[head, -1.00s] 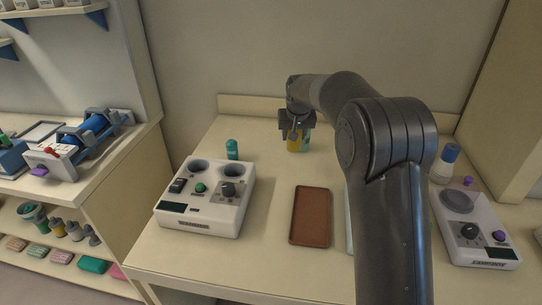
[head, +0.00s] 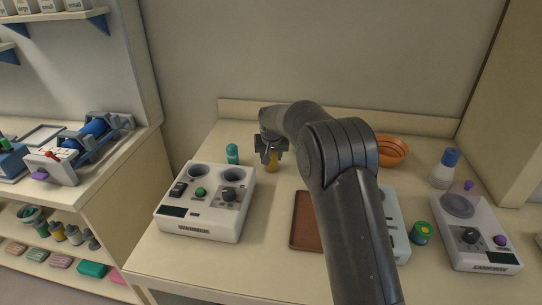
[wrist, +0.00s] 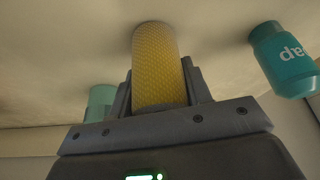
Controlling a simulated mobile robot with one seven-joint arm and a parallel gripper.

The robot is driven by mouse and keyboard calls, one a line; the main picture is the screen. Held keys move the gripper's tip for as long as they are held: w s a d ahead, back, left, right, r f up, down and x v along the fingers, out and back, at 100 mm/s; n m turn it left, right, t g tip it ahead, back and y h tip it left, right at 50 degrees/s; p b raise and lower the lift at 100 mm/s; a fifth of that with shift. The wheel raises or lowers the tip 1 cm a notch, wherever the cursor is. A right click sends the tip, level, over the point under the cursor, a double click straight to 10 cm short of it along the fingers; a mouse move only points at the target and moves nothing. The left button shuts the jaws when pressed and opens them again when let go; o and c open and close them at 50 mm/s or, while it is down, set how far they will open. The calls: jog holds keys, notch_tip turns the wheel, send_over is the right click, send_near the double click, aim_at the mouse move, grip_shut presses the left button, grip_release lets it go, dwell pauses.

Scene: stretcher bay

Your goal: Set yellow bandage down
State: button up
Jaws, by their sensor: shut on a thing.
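The yellow bandage (head: 271,164) is a textured yellow roll. My gripper (head: 270,150) is shut on it toward the back of the table, right of a small teal bottle. In the wrist view the yellow bandage (wrist: 160,65) stands out from between the two fingers (wrist: 160,92), its far end toward the pale table surface. I cannot tell whether that end touches the table.
A teal bottle (head: 232,153) stands close left, behind a white two-well device (head: 207,205). A brown tray (head: 303,222) lies in front, partly behind my arm. An orange bowl (head: 393,152), green tin (head: 421,234), blue-capped bottle (head: 445,168) and another device (head: 475,232) are right.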

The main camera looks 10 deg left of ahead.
jog(key=shift+f, duration=0.1)
jog(key=o, duration=1)
jog(key=v, duration=1.2)
jog(key=s+d+r+m, duration=0.1)
jog(key=s+d+r, duration=0.5)
jog(key=s+d, duration=0.3)
jog(key=s+d+r, duration=0.5)
jog(key=s+d, duration=0.3)
jog(key=d, duration=0.1)
jog(key=s+d+f, duration=0.2)
jog(key=s+d, duration=0.1)
jog(key=s, duration=0.5)
jog(key=s+d+f+m, duration=0.1)
jog(key=s+d, duration=0.2)
jog(key=s, duration=0.5)
jog(key=s+d+f+t+h, duration=0.1)
jog(key=s+d, duration=0.3)
jog(key=s, duration=0.5)
jog(key=shift+f+m, duration=0.4)
jog(key=shift+f, duration=0.4)
